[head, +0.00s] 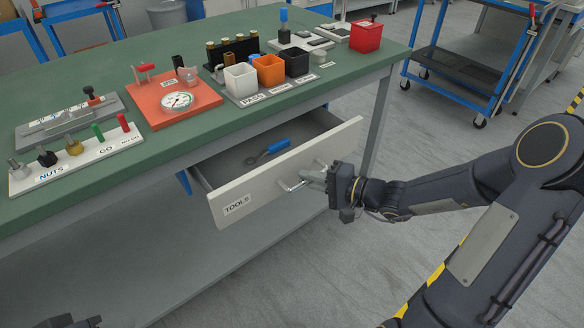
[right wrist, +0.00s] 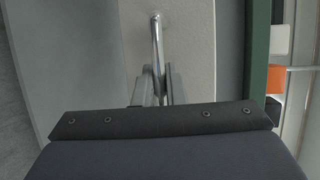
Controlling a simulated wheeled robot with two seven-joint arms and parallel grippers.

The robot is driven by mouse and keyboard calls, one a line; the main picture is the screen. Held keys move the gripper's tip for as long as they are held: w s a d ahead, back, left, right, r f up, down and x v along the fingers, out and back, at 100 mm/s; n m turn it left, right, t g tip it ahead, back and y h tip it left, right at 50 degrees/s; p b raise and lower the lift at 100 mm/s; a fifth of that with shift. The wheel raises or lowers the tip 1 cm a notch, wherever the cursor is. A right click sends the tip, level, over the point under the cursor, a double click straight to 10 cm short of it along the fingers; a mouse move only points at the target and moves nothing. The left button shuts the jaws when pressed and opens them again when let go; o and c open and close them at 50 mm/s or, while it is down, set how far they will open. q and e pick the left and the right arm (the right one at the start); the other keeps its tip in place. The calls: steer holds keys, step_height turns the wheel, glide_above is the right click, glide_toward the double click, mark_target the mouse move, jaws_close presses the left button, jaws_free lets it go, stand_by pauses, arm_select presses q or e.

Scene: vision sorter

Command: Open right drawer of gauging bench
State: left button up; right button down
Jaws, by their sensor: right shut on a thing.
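The gauging bench (head: 150,182) has a green top and grey legs. Its drawer (head: 232,187), with a white front labelled TOOLS, stands pulled out under the top. A blue-handled tool (head: 271,150) lies inside it. My right gripper (head: 312,178) is shut on the metal bar handle (head: 292,186) of the drawer front. In the right wrist view, the fingers (right wrist: 155,86) close around the handle (right wrist: 156,40). At the lower left of the head view, a small dark part of my left arm shows; its fingers cannot be made out.
On the bench top are a NUTS and GO gauge board (head: 78,158), an orange board with a dial gauge (head: 175,103), white, orange and black bins (head: 269,70) and a red box (head: 366,36). A blue cart (head: 470,62) stands behind right.

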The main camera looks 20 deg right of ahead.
steer(key=s+d, duration=0.2)
steer(key=s, duration=0.4)
steer(key=s+d, duration=0.2)
steer(key=s, duration=0.5)
steer(key=shift+s+d+b, duration=0.15)
steer(key=shift+d+b, duration=0.25)
steer(key=c, duration=1.5)
jaws_free()
steer(key=p+v, duration=0.1)
steer(key=v, duration=0.6)
steer(key=shift+s+d+p, duration=0.25)
steer(key=shift+s+p, duration=0.05)
steer(key=shift+p, duration=0.1)
steer(key=shift+r, duration=0.15)
